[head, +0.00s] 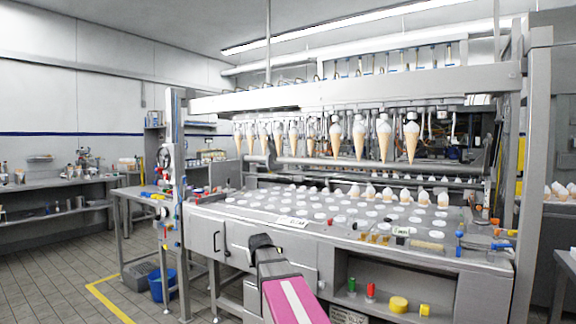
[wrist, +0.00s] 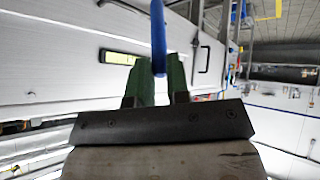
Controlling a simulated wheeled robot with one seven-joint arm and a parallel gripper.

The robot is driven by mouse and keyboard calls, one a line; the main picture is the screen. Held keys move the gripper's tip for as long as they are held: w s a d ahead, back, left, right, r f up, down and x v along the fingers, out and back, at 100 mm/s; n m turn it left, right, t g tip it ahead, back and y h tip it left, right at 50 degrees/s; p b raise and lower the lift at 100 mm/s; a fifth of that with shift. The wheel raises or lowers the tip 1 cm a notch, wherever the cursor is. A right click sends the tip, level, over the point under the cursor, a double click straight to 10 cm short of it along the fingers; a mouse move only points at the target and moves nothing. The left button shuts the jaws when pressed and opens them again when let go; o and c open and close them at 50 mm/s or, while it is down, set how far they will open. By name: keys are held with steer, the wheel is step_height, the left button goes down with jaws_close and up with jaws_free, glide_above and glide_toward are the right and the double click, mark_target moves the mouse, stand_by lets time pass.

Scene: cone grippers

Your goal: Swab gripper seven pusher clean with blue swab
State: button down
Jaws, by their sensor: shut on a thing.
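In the wrist view my gripper (wrist: 156,82) has green fingers closed on a blue swab (wrist: 158,35), a slim blue stick rising to the top edge. The swab's far end is out of frame. In the head view my arm's dark end (head: 263,243) is in front of the machine's front edge; its fingers and the swab cannot be made out there. Several cone grippers hang in a row under the machine's beam (head: 358,98), holding cones such as this one (head: 359,136). I cannot tell which is gripper seven, and its pusher is too small to make out.
The perforated machine deck (head: 330,211) holds several white-topped cones at the back right. Red, green and yellow items stand on a lower shelf, including a yellow one (head: 398,304). A blue bucket (head: 161,284) is on the floor at left.

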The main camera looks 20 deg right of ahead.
steer(key=w+d+r+t+h, duration=0.1)
steer(key=w+d+r, duration=0.15)
steer(key=r, duration=0.65)
steer(key=w+d+r+t+h, duration=0.15)
steer(key=w+r, duration=0.25)
steer(key=r, duration=0.5)
steer(key=s+d+r+h, duration=0.1)
steer(key=d+r+h, duration=0.15)
steer(key=r, duration=1.25)
steer(key=s+d+r+h, duration=0.2)
steer(key=d+r, duration=0.2)
steer(key=r, duration=1.2)
steer(key=s+d+r+h, duration=0.1)
steer(key=d+r+h, duration=0.15)
steer(key=r, duration=1.25)
steer(key=w+d, duration=0.3)
steer(key=d, duration=0.2)
steer(key=shift+w+f+t+y, duration=0.15)
steer(key=shift+w+t+y, duration=0.1)
steer(key=shift+t+y, duration=0.15)
steer(key=shift+w+d, duration=0.5)
steer(key=shift+d, duration=0.1)
